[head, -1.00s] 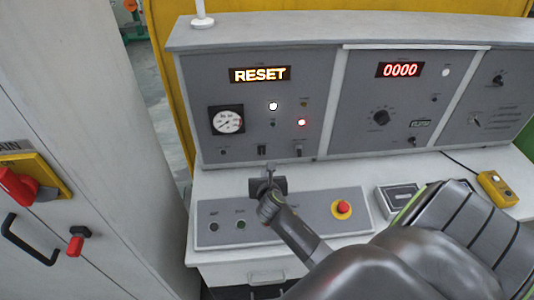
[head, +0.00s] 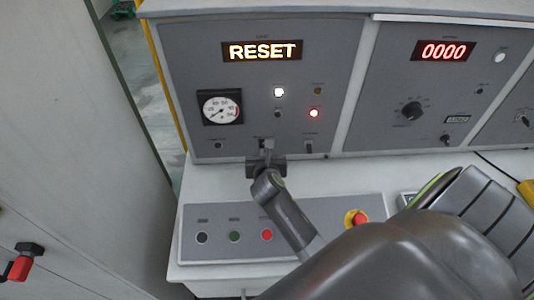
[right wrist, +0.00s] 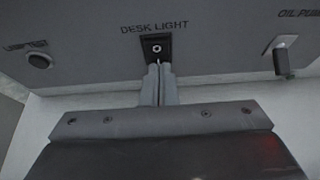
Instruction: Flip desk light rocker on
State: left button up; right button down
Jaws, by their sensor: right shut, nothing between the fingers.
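The desk light rocker (right wrist: 156,47) is a small dark plate with a pale round centre, under the "DESK LIGHT" label in the right wrist view. My right gripper (right wrist: 157,72) is shut and empty, its fingertips just below the rocker and overlapping the lower edge of its plate. I cannot tell whether they touch it. In the head view my right gripper (head: 267,146) points up at the lower panel and mostly hides the rocker. Which way the rocker is tipped is unclear. My left gripper is not in view.
An oil pump switch (right wrist: 281,58) is right of the rocker, and a round lamp-test button (right wrist: 39,61) is left. The sloped desk panel (head: 192,257) below has several buttons and a red emergency stop (head: 356,218). A grey cabinet (head: 60,150) stands at left.

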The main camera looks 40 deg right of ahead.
jog(key=shift+s+a+r, duration=0.1)
jog(key=shift+a+r, duration=0.05)
jog(key=shift+d+f+t+h+b, duration=0.2)
jog(key=shift+f+t+h+b, duration=0.15)
jog(key=shift+b, duration=0.65)
jog(key=shift+w+r, duration=0.2)
jog(key=shift+r, duration=0.05)
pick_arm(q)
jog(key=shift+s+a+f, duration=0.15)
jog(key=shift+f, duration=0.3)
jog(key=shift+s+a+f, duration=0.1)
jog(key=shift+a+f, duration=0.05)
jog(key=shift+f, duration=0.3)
pick_arm(e)
jog(key=shift+r, duration=0.1)
